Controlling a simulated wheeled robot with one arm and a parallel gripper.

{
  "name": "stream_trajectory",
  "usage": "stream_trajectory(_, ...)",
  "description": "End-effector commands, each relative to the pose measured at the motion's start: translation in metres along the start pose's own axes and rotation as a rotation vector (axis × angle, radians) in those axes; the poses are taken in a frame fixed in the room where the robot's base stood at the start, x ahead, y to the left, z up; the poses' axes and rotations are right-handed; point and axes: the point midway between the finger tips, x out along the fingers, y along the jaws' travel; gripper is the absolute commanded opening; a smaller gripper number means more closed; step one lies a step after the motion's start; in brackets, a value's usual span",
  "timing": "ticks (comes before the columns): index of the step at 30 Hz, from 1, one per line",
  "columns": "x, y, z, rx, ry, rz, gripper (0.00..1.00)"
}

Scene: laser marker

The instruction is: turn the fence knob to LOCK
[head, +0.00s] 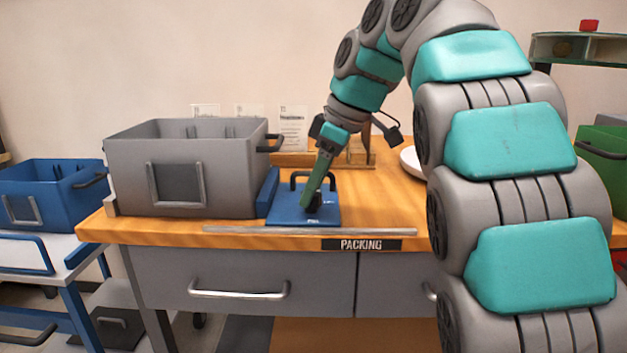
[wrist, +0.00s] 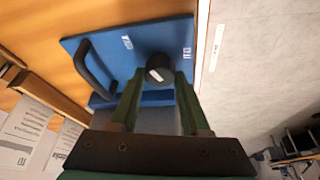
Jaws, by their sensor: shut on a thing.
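The fence knob (wrist: 160,66) is a dark round knob with a small white mark on top. It stands on a blue plate (wrist: 108,60) with a black bar handle (wrist: 92,66) on one side. In the head view the blue plate (head: 280,215) lies on the bench near its front edge. My gripper (wrist: 160,84) reaches down to the plate, with its green fingers on either side of the knob, shut on it. In the head view my gripper (head: 313,203) hides most of the knob. Small white labels on the plate are too blurred to read.
A grey bin (head: 215,190) stands left of the plate on the wooden bench (head: 385,205). A thin grey strip (head: 290,230) runs along the front edge above the PACKING label (head: 361,245). A white dish (head: 411,161) and a wooden rack (head: 362,153) are behind. A blue bin (head: 55,185) stands farther left.

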Motion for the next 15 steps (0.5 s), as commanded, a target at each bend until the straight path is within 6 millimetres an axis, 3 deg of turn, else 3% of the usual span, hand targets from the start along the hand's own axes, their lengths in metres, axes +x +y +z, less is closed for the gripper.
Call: stream_trajectory(15, 0.0006, 0.0005, -0.0004, -0.113, 0.0, -0.048, 0.0)
